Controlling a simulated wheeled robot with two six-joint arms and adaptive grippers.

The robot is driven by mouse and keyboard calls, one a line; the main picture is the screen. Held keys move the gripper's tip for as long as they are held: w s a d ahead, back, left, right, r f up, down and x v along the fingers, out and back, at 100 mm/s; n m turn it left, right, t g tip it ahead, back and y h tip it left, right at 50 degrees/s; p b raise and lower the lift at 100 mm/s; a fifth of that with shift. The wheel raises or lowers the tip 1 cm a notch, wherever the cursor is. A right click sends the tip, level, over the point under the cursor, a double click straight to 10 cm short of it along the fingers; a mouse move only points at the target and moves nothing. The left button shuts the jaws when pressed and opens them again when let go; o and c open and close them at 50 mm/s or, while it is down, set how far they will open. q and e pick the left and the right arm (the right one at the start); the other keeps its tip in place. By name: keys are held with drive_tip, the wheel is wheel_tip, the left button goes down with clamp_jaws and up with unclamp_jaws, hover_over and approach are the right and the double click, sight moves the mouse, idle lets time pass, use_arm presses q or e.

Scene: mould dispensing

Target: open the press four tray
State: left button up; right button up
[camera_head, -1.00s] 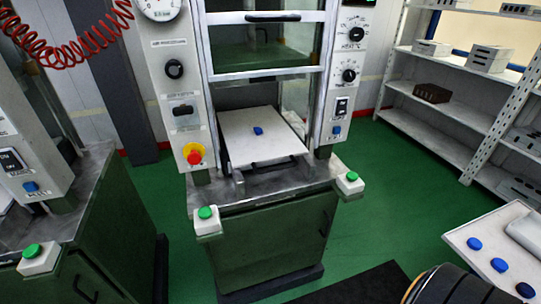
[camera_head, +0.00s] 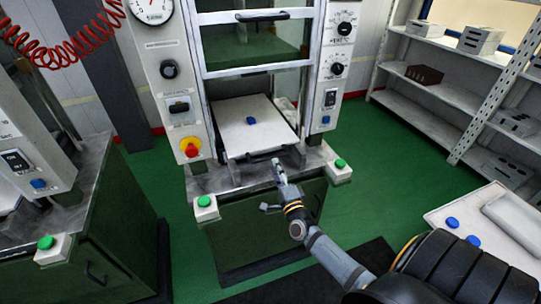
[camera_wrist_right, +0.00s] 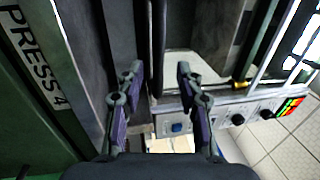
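The press tray (camera_head: 237,141) is a pale flat plate inside the open-fronted press, with a small blue piece (camera_head: 251,120) on it. A dark handle (camera_head: 262,156) lies along its front edge. My right gripper (camera_head: 278,168) is just in front of the press's front ledge, right of and close to the handle. In the right wrist view my right gripper (camera_wrist_right: 157,75) has its two fingers apart, with a dark bar (camera_wrist_right: 158,45) beyond the gap between them. I cannot tell whether they touch it. A "PRESS 4" label (camera_wrist_right: 35,72) shows at left. My left gripper is not in view.
Green buttons stand on the press's front corners, at left (camera_head: 205,201) and right (camera_head: 340,163). Another press (camera_head: 95,225) is at left. Shelves (camera_head: 440,90) are at right. A white table (camera_head: 440,218) with blue pieces is at lower right.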

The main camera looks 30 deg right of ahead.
sight(270, 157)
drive_tip(key=x, duration=0.5)
drive_tip(key=shift+w, duration=0.35)
drive_tip(key=shift+c, duration=0.3)
clamp_jaws()
drive_tip(key=shift+d, duration=0.1)
